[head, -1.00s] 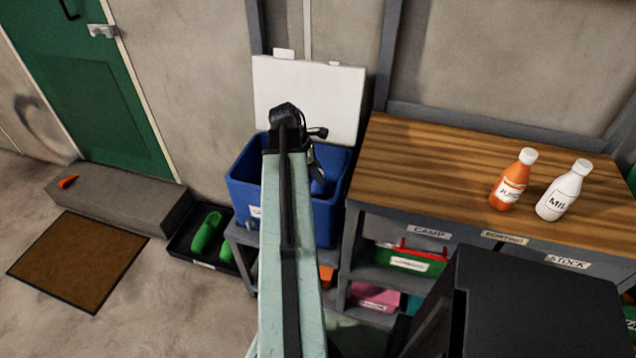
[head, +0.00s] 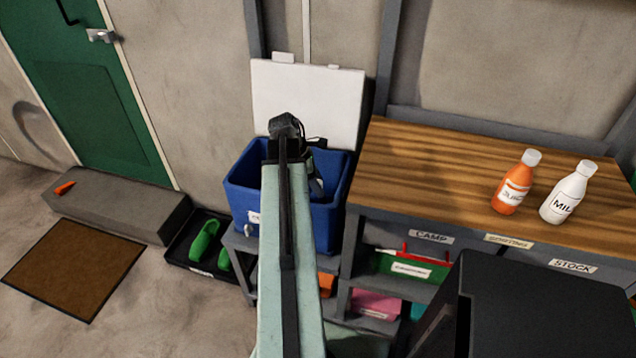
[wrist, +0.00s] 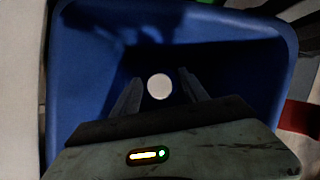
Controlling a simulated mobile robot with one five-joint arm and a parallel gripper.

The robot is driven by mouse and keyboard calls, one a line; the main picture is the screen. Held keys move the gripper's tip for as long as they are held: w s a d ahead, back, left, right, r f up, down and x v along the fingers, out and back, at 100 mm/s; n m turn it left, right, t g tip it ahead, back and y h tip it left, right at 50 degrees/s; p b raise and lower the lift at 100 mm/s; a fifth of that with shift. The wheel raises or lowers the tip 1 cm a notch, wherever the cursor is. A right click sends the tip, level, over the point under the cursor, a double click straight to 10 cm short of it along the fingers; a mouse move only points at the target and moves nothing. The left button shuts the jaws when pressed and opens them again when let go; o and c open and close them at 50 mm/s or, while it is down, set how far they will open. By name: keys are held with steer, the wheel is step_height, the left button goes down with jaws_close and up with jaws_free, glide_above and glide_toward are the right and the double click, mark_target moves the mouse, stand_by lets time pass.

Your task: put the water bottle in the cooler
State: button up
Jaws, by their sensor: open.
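The blue cooler (head: 243,192) stands open on a low grey stand left of the workbench, its white lid (head: 310,95) raised against the wall. My arm reaches over it, and my gripper (wrist: 158,77) points down inside its walls (wrist: 80,50). The jaws are open. A round white top (wrist: 159,87), which looks like a bottle cap seen from above, lies between the two fingers with dark gaps on both sides. The body below it is hidden, so I cannot tell its kind or whether it rests on the cooler floor. In the head view my arm hides the cooler's inside.
An orange juice bottle (head: 516,183) and a white milk bottle (head: 568,193) stand on the wooden workbench (head: 430,165). Coloured bins sit on shelves below. Green shoes lie in a black tray (head: 185,254) left of the cooler, near a concrete step (head: 125,203) and brown mat (head: 72,270).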

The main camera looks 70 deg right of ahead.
steer(key=p+v, duration=1.1)
steer(key=v, duration=0.1)
steer(key=shift+r+p, duration=0.3)
steer(key=shift+r, duration=0.05)
steer(key=shift+w, duration=0.1)
steer(key=w+a+f+m+t, duration=0.1)
steer(key=w+a+m+t, duration=0.15)
steer(key=w+a, duration=2.25)
steer(key=w+a+m+y, duration=0.1)
steer(key=w+a, duration=0.2)
steer(key=a, duration=1.2)
steer(key=w+a+m+t+y, duration=0.1)
steer(key=w+a, duration=0.2)
steer(key=a, duration=1.2)
steer(key=shift+w+f+m, duration=0.25)
steer(key=shift+f+m, duration=0.1)
steer(key=shift+f, duration=0.1)
